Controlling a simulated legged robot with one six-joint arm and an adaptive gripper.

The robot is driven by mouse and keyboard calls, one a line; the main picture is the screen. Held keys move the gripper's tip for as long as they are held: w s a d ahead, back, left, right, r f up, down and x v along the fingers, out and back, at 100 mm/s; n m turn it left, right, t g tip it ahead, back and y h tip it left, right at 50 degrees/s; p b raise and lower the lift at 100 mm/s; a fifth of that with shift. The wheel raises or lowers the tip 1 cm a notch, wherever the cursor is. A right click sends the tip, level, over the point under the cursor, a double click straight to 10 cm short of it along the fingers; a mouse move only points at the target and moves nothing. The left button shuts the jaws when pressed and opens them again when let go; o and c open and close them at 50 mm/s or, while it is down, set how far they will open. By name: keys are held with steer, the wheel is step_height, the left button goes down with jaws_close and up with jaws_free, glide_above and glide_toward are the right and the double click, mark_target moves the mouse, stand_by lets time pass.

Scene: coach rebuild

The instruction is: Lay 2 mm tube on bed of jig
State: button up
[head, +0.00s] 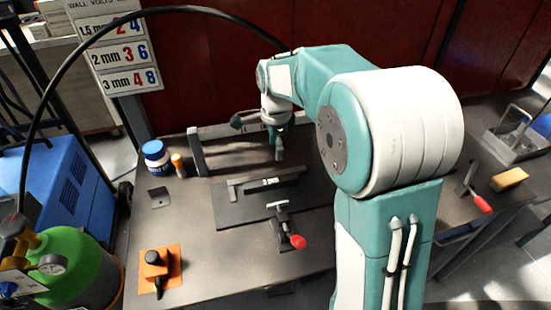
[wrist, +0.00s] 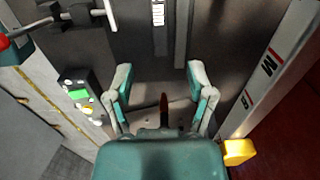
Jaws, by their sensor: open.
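The jig (head: 228,213) is a dark plate on the workbench with a raised bar along its back. A grey piece with a white "2 mm" label (head: 269,182) lies along that bar; where tube and jig bar part is hard to tell. The label also shows at the top of the wrist view (wrist: 158,12). My gripper (head: 279,153) hangs above and behind the jig, pointing down. In the wrist view my gripper (wrist: 160,76) has its two fingers spread, with nothing held between them. A toggle clamp with a red handle (head: 297,241) stands at the jig's front.
A blue-lidded tub (head: 156,157) and an orange block with a black tool (head: 160,270) stand on the left of the workbench (head: 205,250). A grey post (head: 196,152) rises at the back. A green gas cylinder (head: 75,265) stands left of the bench. A yellow block (head: 509,179) lies right.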

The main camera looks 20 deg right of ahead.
steer(key=s+r+n+t, duration=0.3)
steer(key=s+r+n, duration=0.6)
steer(key=s, duration=0.4)
steer(key=s+f+n+t, duration=0.1)
steer(key=s+n+t, duration=0.1)
steer(key=s+n, duration=0.7)
steer(key=s, duration=0.3)
steer(key=shift+t, duration=0.3)
